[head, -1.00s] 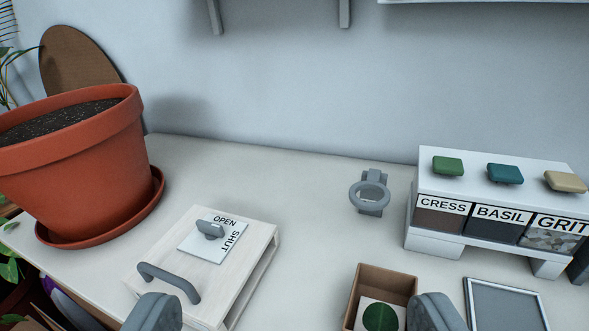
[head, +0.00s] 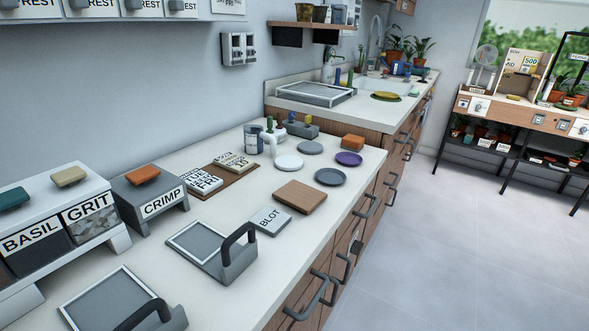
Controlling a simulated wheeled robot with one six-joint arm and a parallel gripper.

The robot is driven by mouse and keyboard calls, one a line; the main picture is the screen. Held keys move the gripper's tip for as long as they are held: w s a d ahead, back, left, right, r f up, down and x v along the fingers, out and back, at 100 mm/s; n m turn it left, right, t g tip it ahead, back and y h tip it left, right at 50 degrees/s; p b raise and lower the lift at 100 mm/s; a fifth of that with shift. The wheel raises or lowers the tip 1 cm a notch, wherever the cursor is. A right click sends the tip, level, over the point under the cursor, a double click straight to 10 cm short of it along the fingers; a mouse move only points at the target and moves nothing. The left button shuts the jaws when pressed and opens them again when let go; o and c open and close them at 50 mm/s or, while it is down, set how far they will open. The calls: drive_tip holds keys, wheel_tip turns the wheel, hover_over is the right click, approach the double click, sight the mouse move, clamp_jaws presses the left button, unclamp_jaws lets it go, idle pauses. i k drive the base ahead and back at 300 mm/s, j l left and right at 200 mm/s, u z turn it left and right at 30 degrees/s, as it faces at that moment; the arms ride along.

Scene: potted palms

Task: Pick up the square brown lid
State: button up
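A flat, square brown piece (head: 300,197), which looks like the square brown lid, lies on the white counter (head: 232,285) right of centre, near the front edge. Its upper face is bare and no knob shows on it. A small grey BLOT block (head: 270,220) lies just in front of it, and a grey-blue disc (head: 330,177) lies behind it to the right. Nothing covers it. My gripper does not show in the head view now.
Two framed grey trays with black handles, one nearer (head: 110,297) and one farther (head: 195,240), occupy the front. White (head: 289,162) and purple (head: 348,159) discs lie behind. Dark handles (head: 311,299) project from the counter's front.

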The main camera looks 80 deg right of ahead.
sight(304, 198)
drive_tip(key=z, duration=1.95)
